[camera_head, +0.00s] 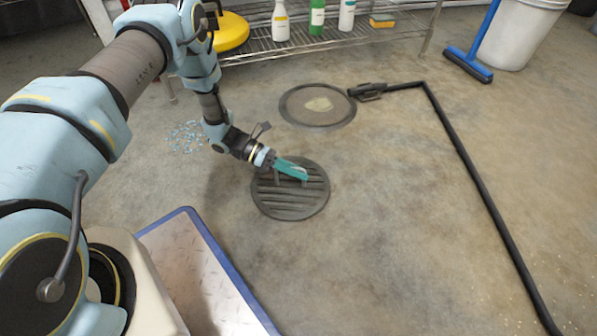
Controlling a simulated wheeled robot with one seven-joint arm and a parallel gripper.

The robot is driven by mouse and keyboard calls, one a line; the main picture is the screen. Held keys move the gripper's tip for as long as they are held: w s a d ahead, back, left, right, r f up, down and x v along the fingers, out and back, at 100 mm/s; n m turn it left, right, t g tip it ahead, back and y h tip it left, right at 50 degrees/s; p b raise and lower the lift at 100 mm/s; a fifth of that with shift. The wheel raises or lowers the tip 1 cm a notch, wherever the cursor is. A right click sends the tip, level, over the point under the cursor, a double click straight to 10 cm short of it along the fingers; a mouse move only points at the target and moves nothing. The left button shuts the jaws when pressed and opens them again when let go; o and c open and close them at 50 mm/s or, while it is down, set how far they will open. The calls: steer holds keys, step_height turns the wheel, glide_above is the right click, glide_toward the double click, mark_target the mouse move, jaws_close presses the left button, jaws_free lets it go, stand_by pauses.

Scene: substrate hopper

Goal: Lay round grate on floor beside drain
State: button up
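The round grate (290,201) is dark grey with parallel slats. It appears flat, at or close to floor level, in front of the drain; I cannot tell if it touches the floor. The drain (318,106) is a dark-rimmed round opening with a pale patch inside. The grate is apart from the drain, nearer to me. My gripper (296,172) has teal fingers that reach over the upper part of the grate, at its slats. The fingertips overlap the slats, so whether they are open or shut on it is unclear.
A black hose or wand (462,155) runs from beside the drain down the right side. A wire shelf (345,38) with bottles stands behind. A blue squeegee (468,66) and white bucket (519,33) are at upper right. Small blue bits (188,137) lie left. Floor right of the grate is clear.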

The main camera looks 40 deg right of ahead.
steer(key=shift+o, duration=0.7)
steer(key=shift+r, duration=0.1)
